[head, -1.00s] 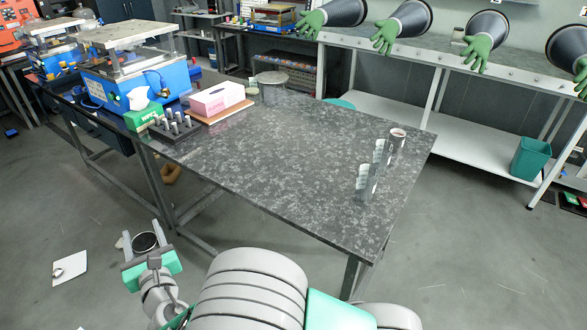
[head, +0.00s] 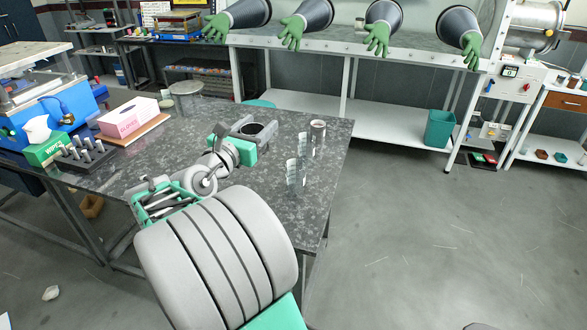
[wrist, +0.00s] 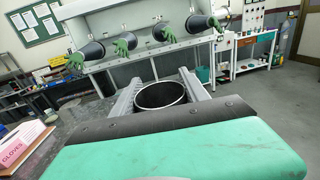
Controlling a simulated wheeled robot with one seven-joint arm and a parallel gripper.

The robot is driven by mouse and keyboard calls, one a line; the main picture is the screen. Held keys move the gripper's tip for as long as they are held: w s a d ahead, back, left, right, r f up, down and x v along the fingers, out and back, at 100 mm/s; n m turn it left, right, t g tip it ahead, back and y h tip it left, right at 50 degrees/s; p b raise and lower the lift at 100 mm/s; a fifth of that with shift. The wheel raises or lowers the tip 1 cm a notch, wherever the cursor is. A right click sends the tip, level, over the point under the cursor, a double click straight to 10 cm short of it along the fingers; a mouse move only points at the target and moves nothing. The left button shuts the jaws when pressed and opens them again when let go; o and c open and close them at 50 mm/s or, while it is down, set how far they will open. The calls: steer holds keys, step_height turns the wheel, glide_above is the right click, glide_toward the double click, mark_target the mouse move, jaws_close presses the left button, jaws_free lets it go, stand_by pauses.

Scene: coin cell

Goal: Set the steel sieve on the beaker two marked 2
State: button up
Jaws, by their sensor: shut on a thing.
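The steel sieve, a round dark cup with a metal rim, is between the fingers of my gripper (head: 252,122). It shows in the head view (head: 254,130) and in the wrist view (wrist: 162,94). My gripper is shut on it and holds it upright above the table, just left of the beakers. Three clear beakers stand in a row near the table's right edge: a near one (head: 295,178), a middle one (head: 303,148) and a far one (head: 317,135) with a pale rim and darker top. Their numbers are too small to read, so I cannot tell which is 2.
The speckled dark table (head: 270,215) is bare around the beakers on the right. A pink and white glove box (head: 128,117), a green box (head: 47,148) and a black rack of grey pieces (head: 86,156) stand at the left. A glovebox bench is behind the table.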

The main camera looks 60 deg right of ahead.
steer(key=s+d+f+m+g+p, duration=0.1)
steer(key=s+d+f+g+p, duration=0.2)
steer(key=d, duration=0.8)
steer(key=shift+t, duration=0.9)
steer(key=d+f, duration=0.1)
steer(key=f, duration=0.2)
steer(key=d+f, duration=0.2)
steer(key=f, duration=0.1)
steer(key=s+d+f, duration=0.1)
steer(key=f, duration=0.2)
steer(key=shift+d+f+b, duration=0.1)
steer(key=shift+d+b, duration=0.2)
steer(key=shift+b, duration=0.1)
steer(key=shift+s, duration=0.1)
steer(key=shift+f, duration=0.45)
steer(key=o, duration=1.4)
